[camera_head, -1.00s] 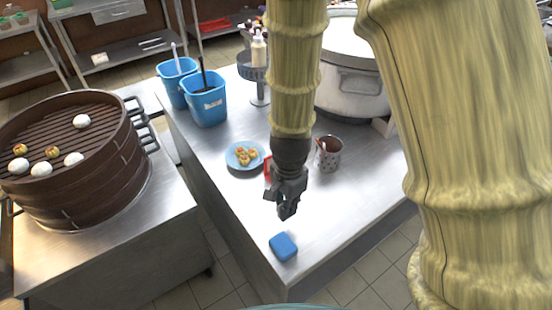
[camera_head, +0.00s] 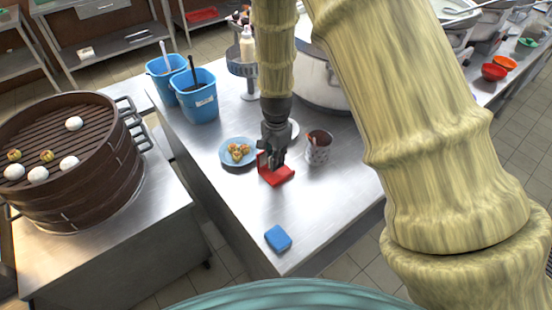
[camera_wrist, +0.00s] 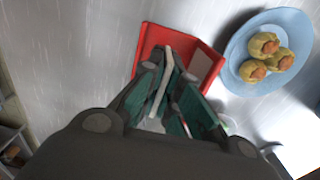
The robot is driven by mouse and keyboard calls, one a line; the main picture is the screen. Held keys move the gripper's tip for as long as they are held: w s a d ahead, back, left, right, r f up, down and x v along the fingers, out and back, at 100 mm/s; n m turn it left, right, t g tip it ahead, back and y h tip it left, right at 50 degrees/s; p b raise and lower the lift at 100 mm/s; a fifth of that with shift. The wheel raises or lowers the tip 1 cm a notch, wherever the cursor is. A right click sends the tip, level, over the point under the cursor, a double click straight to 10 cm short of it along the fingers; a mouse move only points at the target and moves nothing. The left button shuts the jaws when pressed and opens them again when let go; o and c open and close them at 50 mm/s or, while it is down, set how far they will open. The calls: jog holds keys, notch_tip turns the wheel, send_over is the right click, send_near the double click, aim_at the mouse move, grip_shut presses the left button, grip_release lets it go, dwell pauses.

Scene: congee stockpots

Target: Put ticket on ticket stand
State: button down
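The red ticket stand (camera_head: 277,177) stands on the steel counter beside a blue plate, with an upright part and a flat base. In the wrist view the stand (camera_wrist: 150,42) lies just beyond my fingertips. My gripper (camera_head: 273,162) points down right over the stand; in the wrist view its teal-padded fingers (camera_wrist: 170,72) are apart with a gap between them. A thin pale strip (camera_wrist: 161,82), seen edge-on, which looks like the ticket, is between the fingers, nearer the left one. Its lower edge and its contact with the stand are hard to make out.
The blue plate (camera_head: 226,158) with several dumplings is left of the stand, and a speckled cup (camera_head: 318,152) is to the right. A blue sponge (camera_head: 278,238) lies near the front corner. Blue buckets (camera_head: 196,98) and a large pot (camera_head: 318,80) stand behind.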

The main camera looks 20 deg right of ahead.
jog(key=shift+w+d+f, duration=0.15)
jog(key=shift+w+d, duration=0.05)
jog(key=shift+w, duration=0.4)
jog(key=shift+s+f+p, duration=0.15)
jog(key=shift+f+p, duration=0.05)
jog(key=shift+p, duration=0.1)
jog(key=shift+f+p, duration=0.55)
jog(key=shift+f, duration=0.9)
jog(key=shift+f, duration=0.1)
jog(key=c, duration=1.6)
grip_release()
jog(key=shift+c, duration=0.2)
notch_tip(320, 180, up, 12)
jog(key=b, duration=0.3)
